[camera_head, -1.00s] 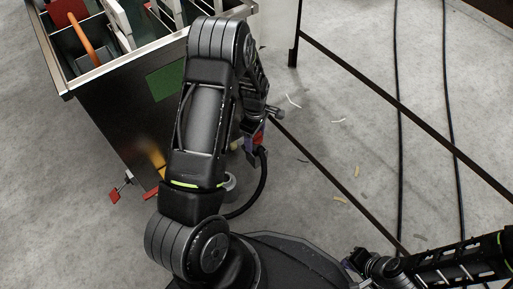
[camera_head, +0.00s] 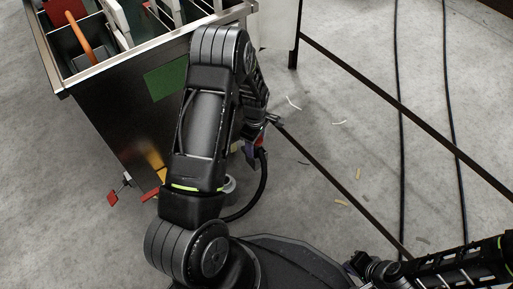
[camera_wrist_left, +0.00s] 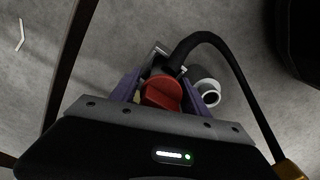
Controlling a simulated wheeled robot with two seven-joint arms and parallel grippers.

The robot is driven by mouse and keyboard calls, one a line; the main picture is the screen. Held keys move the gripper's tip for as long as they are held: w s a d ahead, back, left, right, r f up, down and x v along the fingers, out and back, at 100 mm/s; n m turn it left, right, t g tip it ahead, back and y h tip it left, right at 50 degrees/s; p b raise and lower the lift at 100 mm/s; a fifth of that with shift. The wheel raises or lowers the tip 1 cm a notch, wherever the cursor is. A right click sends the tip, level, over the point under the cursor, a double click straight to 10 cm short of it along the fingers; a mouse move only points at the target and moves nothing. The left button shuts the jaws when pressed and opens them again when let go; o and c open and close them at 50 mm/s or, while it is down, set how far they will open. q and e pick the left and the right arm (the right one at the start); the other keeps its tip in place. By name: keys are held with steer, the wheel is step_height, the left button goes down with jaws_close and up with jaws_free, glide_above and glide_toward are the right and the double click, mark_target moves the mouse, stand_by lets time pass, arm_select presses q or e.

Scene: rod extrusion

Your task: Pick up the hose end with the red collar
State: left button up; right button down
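The hose end with the red collar (camera_wrist_left: 161,93) shows in the left wrist view between my left gripper's (camera_wrist_left: 160,76) two purple fingers. The collar also shows as a small red patch in the head view (camera_head: 262,143). The black hose (camera_wrist_left: 208,36) bends away from it to the right. My left gripper, at the end of the left arm in the head view (camera_head: 254,150), looks open, its fingers spread on either side of the collar; contact cannot be made out. My right gripper (camera_head: 362,263) is at the lower right, away from the hose; its fingers are too small to judge.
A metal bin (camera_head: 121,100) with dividers stands at the upper left, with a small red pedal-like part (camera_head: 112,198) beside its base. A light ring-shaped fitting (camera_wrist_left: 208,93) sits right of the collar. Dark cables (camera_head: 399,110) and scraps lie on the otherwise open floor.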

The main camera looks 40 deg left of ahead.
arm_select(q)
jaws_close()
stand_by(0.3)
steer(key=shift+r, duration=0.1)
steer(key=shift+s+r+p, duration=0.15)
steer(key=shift+r+p, duration=0.65)
step_height(320, 180, up, 5)
steer(key=p, duration=0.2)
steer(key=shift+r+p, duration=0.1)
steer(key=shift+p, duration=0.25)
steer(key=s+a+p, duration=0.2)
steer(key=s, duration=0.7)
steer(key=s+a+p, duration=0.1)
steer(key=s+a, duration=0.2)
steer(key=s, duration=0.7)
steer(key=shift+a+p, duration=0.35)
steer(key=shift+p, duration=0.05)
steer(key=shift+w, duration=0.15)
